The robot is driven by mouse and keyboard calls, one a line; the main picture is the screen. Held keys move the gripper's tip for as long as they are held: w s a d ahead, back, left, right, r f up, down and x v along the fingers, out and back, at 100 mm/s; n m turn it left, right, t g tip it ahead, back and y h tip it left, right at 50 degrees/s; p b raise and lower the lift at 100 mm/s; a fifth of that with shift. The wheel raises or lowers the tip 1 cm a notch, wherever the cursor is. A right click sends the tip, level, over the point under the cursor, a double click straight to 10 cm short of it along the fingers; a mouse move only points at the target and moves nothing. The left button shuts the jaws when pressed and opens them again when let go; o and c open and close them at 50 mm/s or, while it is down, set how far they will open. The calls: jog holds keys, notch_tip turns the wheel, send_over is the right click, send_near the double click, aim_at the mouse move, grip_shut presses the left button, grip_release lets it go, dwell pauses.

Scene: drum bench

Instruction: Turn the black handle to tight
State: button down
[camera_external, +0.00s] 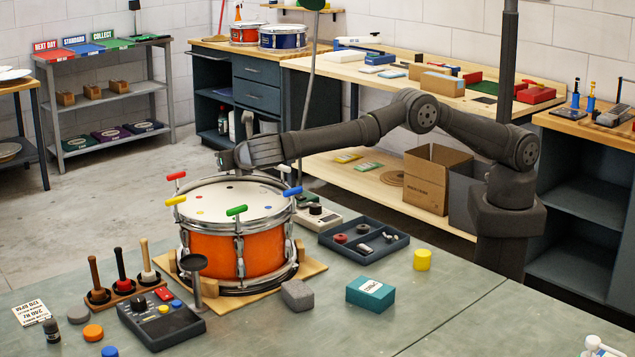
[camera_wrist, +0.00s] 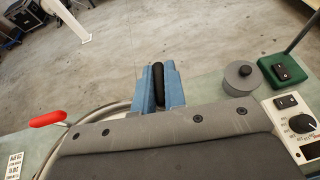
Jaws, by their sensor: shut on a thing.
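An orange drum (camera_external: 215,253) with a white head (camera_external: 215,203) stands on the bench, with coloured T-handles around its rim. The black handle (camera_wrist: 158,84) shows in the wrist view between the blue-grey fingers of my gripper (camera_wrist: 158,88), which is shut on it. In the external view my gripper (camera_external: 228,160) is at the drum's far edge, and I cannot make out the black handle there. The red handle (camera_external: 176,176), yellow handle (camera_external: 175,200), green handle (camera_external: 236,210) and blue handle (camera_external: 292,191) stand at other rim places. Any tight marking is not readable.
A grey round piece (camera_wrist: 239,79), a green block with a pole (camera_wrist: 285,68) and a dial box (camera_wrist: 298,126) are right of my gripper in the wrist view. A parts tray (camera_external: 364,240), teal box (camera_external: 370,294) and control box (camera_external: 161,318) sit around the drum.

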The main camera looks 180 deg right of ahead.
jog(key=c, duration=1.5)
grip_release()
jog(key=v, duration=1.7)
jog(key=shift+w+a, duration=0.1)
